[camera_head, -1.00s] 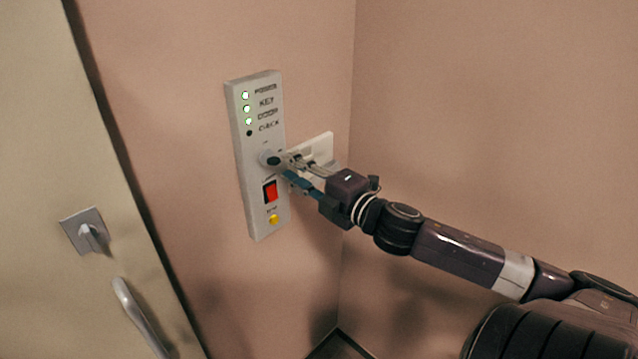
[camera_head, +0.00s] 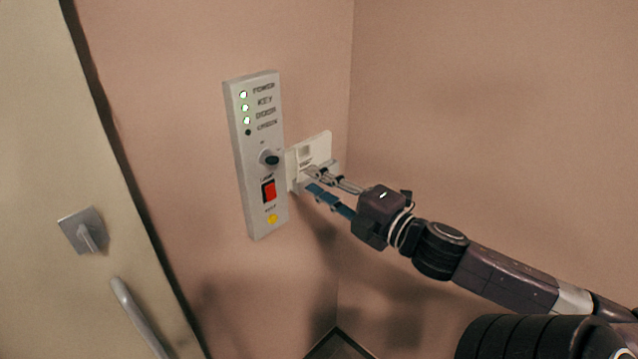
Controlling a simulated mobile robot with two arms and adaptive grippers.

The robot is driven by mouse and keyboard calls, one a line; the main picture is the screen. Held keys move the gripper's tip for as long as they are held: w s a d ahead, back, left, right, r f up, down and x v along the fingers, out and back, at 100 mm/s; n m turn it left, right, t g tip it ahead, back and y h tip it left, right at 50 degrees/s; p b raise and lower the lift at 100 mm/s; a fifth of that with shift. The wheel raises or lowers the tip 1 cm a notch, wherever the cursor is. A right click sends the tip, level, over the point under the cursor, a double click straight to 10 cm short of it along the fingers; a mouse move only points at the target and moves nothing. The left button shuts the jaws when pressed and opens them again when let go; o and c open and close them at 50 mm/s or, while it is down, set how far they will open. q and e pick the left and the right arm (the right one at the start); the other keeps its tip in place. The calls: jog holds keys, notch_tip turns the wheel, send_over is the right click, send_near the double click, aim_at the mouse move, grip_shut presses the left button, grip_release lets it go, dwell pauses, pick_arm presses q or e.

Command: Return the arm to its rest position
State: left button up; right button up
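My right gripper (camera_head: 308,179) is in front of the wall, to the right of the control panel (camera_head: 252,215). Its two fingers are apart with nothing between them, and it points left toward the panel. In the picture its fingertips overlap a white wall plate (camera_head: 317,147) beside the panel; I cannot tell whether they touch it. The dark key knob (camera_head: 269,159) on the panel is clear of the gripper. My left gripper is not in view.
The panel has several indicator lights, some lit green, a red switch (camera_head: 269,190) and a yellow button (camera_head: 272,219). A beige door (camera_head: 45,150) with a lock plate (camera_head: 83,231) and a handle (camera_head: 138,316) stands at left. The wall at right is bare.

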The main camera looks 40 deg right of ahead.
dwell(0.4)
